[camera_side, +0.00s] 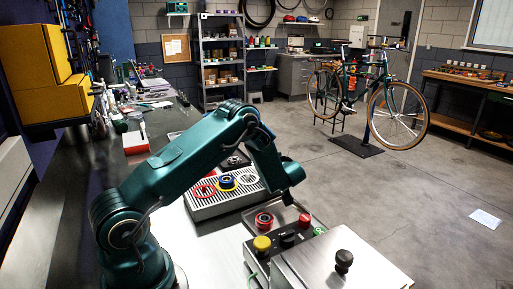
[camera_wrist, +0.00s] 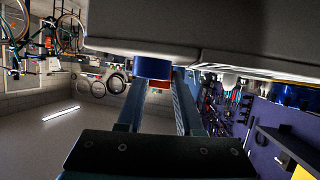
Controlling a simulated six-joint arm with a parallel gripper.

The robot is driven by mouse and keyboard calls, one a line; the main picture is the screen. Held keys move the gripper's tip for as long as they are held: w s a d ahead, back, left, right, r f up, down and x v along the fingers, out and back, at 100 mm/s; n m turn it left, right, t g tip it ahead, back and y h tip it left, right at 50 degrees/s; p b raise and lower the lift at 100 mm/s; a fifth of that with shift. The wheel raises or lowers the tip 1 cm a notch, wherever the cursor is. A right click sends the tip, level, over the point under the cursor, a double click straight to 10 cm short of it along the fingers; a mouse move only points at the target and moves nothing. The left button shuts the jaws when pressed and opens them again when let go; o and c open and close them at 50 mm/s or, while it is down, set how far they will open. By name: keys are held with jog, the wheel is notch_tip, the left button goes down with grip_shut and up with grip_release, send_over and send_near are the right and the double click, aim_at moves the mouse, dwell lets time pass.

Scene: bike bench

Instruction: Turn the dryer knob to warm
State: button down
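In the side view a dark control box at the front has a black knob (camera_side: 288,239), a yellow knob (camera_side: 262,243), a red knob (camera_side: 304,220) and a green one (camera_side: 318,231). A separate black knob (camera_side: 343,260) stands on the steel box. No labels are legible, so I cannot tell which is the dryer knob or its setting. My gripper (camera_side: 288,197) is above and behind the control box; its fingers are not clear there. In the wrist view my gripper (camera_wrist: 159,79) has its fingers apart. A blue cylinder (camera_wrist: 152,67) shows just past the fingertips; contact is unclear.
A red round piece (camera_side: 264,221) sits in a shallow tray behind the control box. The steel box (camera_side: 335,275) fills the front right. The wrist picture appears upside down.

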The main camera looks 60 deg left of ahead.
jog(key=shift+s+m+t, duration=0.2)
jog(key=shift+m+t, duration=0.2)
jog(key=m+t, duration=0.1)
jog(key=m+t+h, duration=0.1)
jog(key=shift+s+a+t, duration=0.2)
jog(key=shift+s+t, duration=0.05)
jog(key=shift+t, duration=0.05)
jog(key=shift+s+a+m+t+h, duration=0.1)
jog(key=shift+a+m+t+h, duration=0.05)
jog(key=shift+m+t+h, duration=1.5)
jog(key=shift+m+t, duration=0.25)
jog(key=shift+m, duration=0.3)
jog(key=c, duration=0.6)
grip_release()
jog(key=shift+v, duration=2.55)
